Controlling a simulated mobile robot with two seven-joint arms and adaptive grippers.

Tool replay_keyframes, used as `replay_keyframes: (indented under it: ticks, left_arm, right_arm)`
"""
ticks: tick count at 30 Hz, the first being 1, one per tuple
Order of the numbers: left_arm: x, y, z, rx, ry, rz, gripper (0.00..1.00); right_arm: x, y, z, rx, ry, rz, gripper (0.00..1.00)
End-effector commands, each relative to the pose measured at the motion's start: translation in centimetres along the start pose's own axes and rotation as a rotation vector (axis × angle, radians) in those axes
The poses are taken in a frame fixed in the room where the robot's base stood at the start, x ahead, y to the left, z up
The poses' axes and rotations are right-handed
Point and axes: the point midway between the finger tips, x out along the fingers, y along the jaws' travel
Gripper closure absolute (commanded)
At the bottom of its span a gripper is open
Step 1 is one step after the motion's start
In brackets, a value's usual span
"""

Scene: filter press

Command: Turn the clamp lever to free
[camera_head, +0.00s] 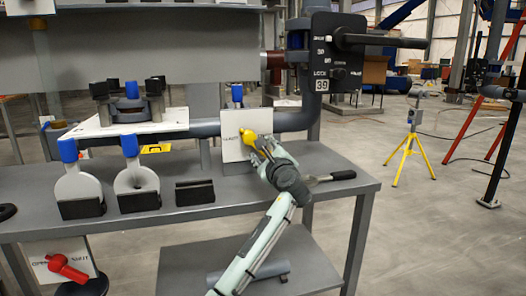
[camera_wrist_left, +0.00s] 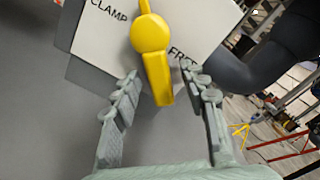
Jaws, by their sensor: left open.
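The yellow clamp lever (camera_head: 248,137) is on a white plate (camera_head: 232,151) above the table. In the left wrist view, the lever (camera_wrist_left: 156,70) has a round hub and a handle that points down the picture. The plate there reads CLAMP at the hub's left and FRE..., partly hidden, at its right. My left gripper (camera_head: 262,151) is at the lever in the head view. In its wrist view, the gripper's (camera_wrist_left: 160,82) fingers are open, one on each side of the handle, with gaps visible. My right gripper is not in view.
A black panel (camera_head: 322,55) with a long bar stands at the upper right. A dark pipe (camera_head: 294,120) runs behind the plate. Blue-topped parts (camera_head: 135,178) stand on the grey table (camera_head: 240,205) at left. A black-handled tool (camera_head: 343,175) lies at its right.

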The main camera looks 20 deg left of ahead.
Motion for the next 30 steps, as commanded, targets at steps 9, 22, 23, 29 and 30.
replay_keyframes:
  ticks: [9, 22, 23, 29, 30]
  left_arm:
    - [-4.7, 0.0, -0.1, -0.002, 0.003, -0.002, 0.57]
    - [-11.6, 0.0, -0.1, -0.001, 0.001, 0.001, 0.57]
    - [-11.7, 0.0, -0.1, -0.001, 0.002, 0.001, 0.57]
    - [-12.0, 0.0, 0.0, -0.001, 0.001, 0.000, 0.57]
    - [-12.0, 0.0, 0.0, -0.001, 0.001, 0.000, 0.57]
  right_arm:
    - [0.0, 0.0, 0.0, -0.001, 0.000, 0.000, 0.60]
    - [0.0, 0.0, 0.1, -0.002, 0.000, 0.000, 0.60]
    - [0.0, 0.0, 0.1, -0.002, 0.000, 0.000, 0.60]
    - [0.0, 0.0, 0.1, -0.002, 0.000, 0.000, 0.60]
    - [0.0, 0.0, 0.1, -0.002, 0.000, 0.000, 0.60]
